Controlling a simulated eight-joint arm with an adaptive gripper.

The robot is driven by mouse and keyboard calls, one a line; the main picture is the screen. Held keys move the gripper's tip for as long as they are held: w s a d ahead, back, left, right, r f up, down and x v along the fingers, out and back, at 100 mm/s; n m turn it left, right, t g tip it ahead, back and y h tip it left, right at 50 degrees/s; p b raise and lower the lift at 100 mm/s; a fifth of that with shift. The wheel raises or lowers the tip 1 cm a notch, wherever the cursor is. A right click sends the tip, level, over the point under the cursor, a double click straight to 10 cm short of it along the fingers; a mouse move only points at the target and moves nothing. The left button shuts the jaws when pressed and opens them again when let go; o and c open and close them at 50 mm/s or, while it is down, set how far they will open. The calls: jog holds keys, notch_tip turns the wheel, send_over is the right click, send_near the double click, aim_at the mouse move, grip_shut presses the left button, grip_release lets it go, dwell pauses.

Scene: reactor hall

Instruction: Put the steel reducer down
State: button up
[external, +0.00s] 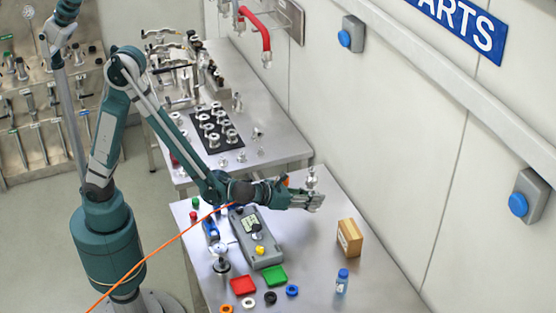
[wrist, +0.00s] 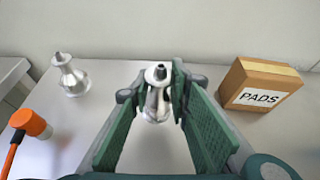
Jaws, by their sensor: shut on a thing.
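My gripper (wrist: 155,92) is shut on a steel reducer (wrist: 157,106), a shiny stepped metal piece with a narrow dark-holed top. It stands upright between the green finger pads in the wrist view. Its lower end is partly hidden, and I cannot tell whether it touches the table. In the external view my gripper (external: 308,201) is low over the near steel table (external: 322,262), towards its wall side; the held reducer is mostly hidden there by the fingers. A second, similar steel fitting (wrist: 70,76) stands to the left in the wrist view, apart from my gripper.
A cardboard PADS box (wrist: 262,86) stands right of my gripper. An orange plug (wrist: 30,122) with a cable is at left. A grey device (external: 258,238), red tray (external: 243,285), green tray (external: 274,276) and blue-capped bottle (external: 342,281) share the table. Bare table lies around the box.

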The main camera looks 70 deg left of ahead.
jog(key=shift+f, duration=0.25)
jog(key=shift+f+b, duration=0.45)
jog(key=shift+f, duration=1.4)
jog(key=shift+f, duration=0.2)
jog(key=o, duration=1)
jog(key=shift+o, duration=0.2)
jog(key=shift+r, duration=0.25)
jog(key=p+v, duration=0.1)
jog(key=v, duration=1.1)
jog(key=shift+p, duration=0.4)
jog(key=shift+a, duration=0.1)
